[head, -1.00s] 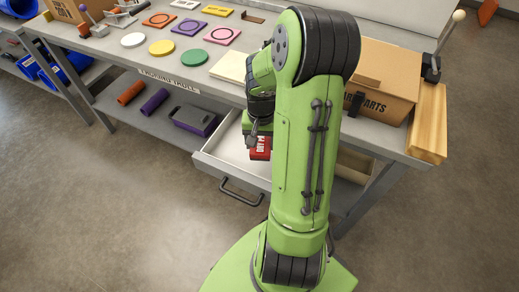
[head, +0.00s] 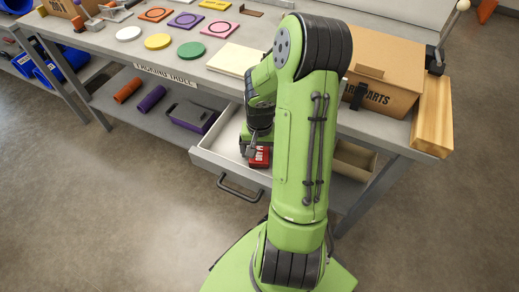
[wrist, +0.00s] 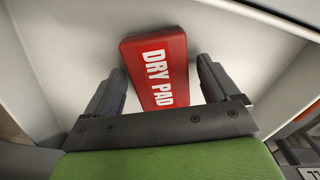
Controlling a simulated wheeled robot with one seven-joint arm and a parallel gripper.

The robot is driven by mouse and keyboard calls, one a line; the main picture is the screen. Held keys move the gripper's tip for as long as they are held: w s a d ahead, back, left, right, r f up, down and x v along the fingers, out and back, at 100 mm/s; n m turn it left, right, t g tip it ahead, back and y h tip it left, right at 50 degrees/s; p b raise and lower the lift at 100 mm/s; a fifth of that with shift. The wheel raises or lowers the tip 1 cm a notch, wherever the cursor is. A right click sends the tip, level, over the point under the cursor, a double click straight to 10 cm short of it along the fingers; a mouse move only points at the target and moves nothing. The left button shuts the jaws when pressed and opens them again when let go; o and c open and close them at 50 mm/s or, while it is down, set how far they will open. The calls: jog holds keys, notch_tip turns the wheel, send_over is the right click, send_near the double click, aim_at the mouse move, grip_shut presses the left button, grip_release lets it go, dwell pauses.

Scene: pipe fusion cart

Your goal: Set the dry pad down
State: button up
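The dry pad (head: 259,157) is a red block with white "DRY PAD" lettering. It is inside the open white drawer (head: 211,157) under the table, against or close to the drawer floor. In the wrist view the dry pad (wrist: 155,65) lies slightly turned between the two dark fingers of my gripper (wrist: 162,85). A narrow gap shows on each side of the pad, so the fingers are open around it. In the head view my gripper (head: 258,141) is just above the pad, partly hidden by my green arm.
The drawer walls stand close around my gripper. The tabletop (head: 190,65) above holds coloured discs and square plates, a pale board (head: 236,60), and a cardboard box (head: 385,75) at right. A shelf holds a purple-grey bin (head: 193,116) left of the drawer.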

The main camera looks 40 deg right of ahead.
aim_at(259, 152)
notch_tip(259, 152, up, 13)
jog(key=p, duration=0.5)
jog(key=s+a+r+n+t+h, duration=0.2)
jog(key=a+r+n, duration=0.3)
jog(key=a+r, duration=0.55)
jog(key=s+a+r+n+t+y, duration=0.2)
jog(key=s+a+r+n+t, duration=0.1)
jog(key=s+a, duration=0.6)
jog(key=shift+r+n+t, duration=0.3)
jog(key=shift+r+n, duration=0.35)
jog(key=shift+n, duration=0.15)
jog(key=shift+r, duration=0.15)
